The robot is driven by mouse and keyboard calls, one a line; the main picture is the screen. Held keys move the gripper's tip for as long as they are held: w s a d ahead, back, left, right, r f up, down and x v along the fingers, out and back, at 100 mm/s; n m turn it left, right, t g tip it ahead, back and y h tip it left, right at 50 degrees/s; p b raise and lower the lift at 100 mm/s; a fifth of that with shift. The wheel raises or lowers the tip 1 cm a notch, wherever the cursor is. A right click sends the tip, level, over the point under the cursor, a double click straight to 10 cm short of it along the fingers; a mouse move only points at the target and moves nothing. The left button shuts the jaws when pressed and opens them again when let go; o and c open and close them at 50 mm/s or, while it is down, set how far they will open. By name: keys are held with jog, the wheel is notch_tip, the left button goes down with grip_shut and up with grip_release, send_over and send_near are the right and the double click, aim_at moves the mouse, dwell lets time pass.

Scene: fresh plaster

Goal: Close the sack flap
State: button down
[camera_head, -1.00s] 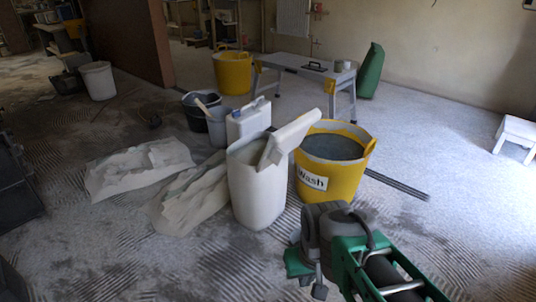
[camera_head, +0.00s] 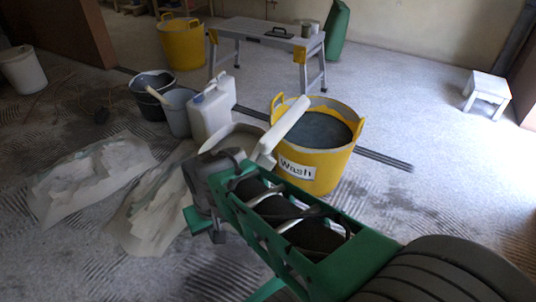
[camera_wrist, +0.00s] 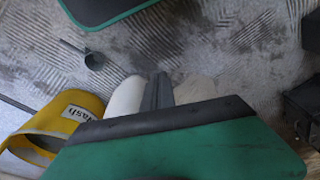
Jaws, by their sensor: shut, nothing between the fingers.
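The white sack (camera_head: 236,133) stands upright, mostly hidden behind my arm in the head view; only part of its rim shows. Its pale flap (camera_head: 286,125) stands open, slanting up and to the right beside the yellow bucket. In the wrist view, white surfaces of the sack (camera_wrist: 125,99) show on both sides of my fingers; I cannot tell which part is flap. My gripper (camera_wrist: 158,88) is shut and empty, pointing at the sack. Whether it touches is not clear. In the head view my wrist covers the fingertips.
The yellow Wash bucket (camera_head: 318,180) stands close to the sack's right. A white canister (camera_head: 211,114) and a grey bucket (camera_head: 177,115) stand behind it. Crumpled pale sacks (camera_head: 88,178) lie at left. A work bench (camera_head: 262,40) stands farther back.

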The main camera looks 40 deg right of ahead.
jog(key=w+d+r+m+y+p, duration=0.1)
jog(key=w+d+r+m+p, duration=0.15)
jog(key=d+m+p, duration=0.4)
jog(key=w+d+r+m+y+p, duration=0.1)
jog(key=d+r+m+p, duration=0.35)
jog(key=d+m, duration=0.2)
jog(key=s+d+m+t+p, duration=0.3)
jog(key=d+m+p, duration=0.3)
jog(key=d+m, duration=0.25)
jog(key=s+d+m+t+p, duration=0.2)
jog(key=s+d+m+p, duration=0.25)
jog(key=d+m, duration=0.4)
jog(key=w+a+f+b, duration=0.2)
jog(key=w+f, duration=0.4)
jog(key=w, duration=0.3)
jog(key=shift+w+a+f, duration=0.15)
jog(key=shift+w+a, duration=0.1)
jog(key=shift+a, duration=0.25)
